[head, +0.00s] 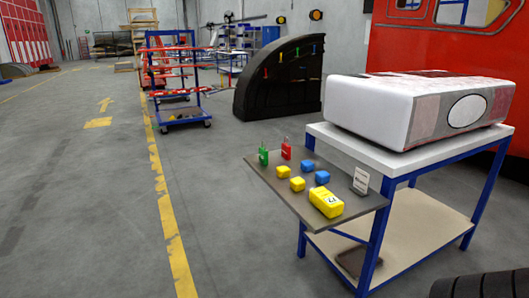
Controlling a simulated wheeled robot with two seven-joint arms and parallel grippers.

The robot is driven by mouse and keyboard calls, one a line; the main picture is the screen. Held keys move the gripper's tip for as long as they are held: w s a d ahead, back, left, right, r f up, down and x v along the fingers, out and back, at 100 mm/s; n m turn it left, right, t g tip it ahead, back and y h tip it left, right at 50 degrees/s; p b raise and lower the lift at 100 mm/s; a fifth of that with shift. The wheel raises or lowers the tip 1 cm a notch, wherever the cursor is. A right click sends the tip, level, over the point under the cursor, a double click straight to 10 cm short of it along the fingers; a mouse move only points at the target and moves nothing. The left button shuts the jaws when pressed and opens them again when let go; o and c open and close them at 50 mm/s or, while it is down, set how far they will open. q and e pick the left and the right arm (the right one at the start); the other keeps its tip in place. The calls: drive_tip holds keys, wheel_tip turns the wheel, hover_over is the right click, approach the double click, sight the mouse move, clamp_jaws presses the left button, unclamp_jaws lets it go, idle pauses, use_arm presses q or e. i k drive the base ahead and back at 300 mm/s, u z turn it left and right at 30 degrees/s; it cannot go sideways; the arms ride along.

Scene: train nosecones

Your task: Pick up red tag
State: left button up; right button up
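The red tag (286,151) stands upright near the back edge of a grey shelf (272,192) that juts out from the left side of a blue-framed cart. A green tag (263,157) stands to its left, near the shelf's back left corner. A blue block (308,166) lies to its right and a yellow block (283,171) lies just in front of it. Neither of my grippers shows in the head view.
On the shelf are also another blue block (322,177), another yellow block (297,184), a large yellow block (326,201) and a white card (360,181). A big white nosecone (375,112) covers the cart top. Open floor (215,215) lies left of the shelf.

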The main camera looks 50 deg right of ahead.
sight(286, 148)
drive_tip(key=z, duration=0.25)
drive_tip(key=i, duration=1.7)
drive_tip(key=z, duration=0.8)
